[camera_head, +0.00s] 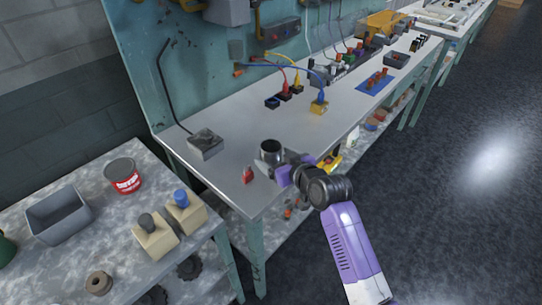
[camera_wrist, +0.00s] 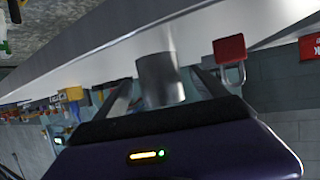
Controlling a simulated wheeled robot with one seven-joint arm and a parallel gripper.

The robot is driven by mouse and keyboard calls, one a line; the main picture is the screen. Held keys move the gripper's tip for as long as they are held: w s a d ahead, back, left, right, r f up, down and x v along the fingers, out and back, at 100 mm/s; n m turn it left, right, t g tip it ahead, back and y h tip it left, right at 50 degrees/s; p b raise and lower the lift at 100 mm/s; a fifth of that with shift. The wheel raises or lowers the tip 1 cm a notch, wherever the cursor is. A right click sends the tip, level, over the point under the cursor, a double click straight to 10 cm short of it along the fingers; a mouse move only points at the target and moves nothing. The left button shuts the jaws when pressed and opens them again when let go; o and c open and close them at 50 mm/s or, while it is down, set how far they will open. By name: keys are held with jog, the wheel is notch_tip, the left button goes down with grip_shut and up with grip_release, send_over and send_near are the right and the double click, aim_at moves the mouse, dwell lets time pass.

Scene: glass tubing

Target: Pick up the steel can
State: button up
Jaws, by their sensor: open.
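The steel can (camera_head: 270,151) is a plain grey cylinder standing on the workbench near its front edge. My gripper (camera_head: 269,167) is right at the can, low over the bench, and hides the can's lower part in the head view. In the wrist view, which looks upside down, the can (camera_wrist: 158,75) lies between the two spread dark fingers. A gap shows on the right side; contact on the left cannot be told. The gripper is open and not closed on the can.
A red padlock-like piece (camera_head: 248,175) is on the bench close to the gripper, beside a finger in the wrist view (camera_wrist: 229,48). A grey block with a bent rod (camera_head: 206,143) stands behind left. A red-labelled can (camera_head: 123,176) stands on the left table.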

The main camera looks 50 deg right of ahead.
jog(key=shift+x, duration=1.65)
jog(key=c, duration=1.6)
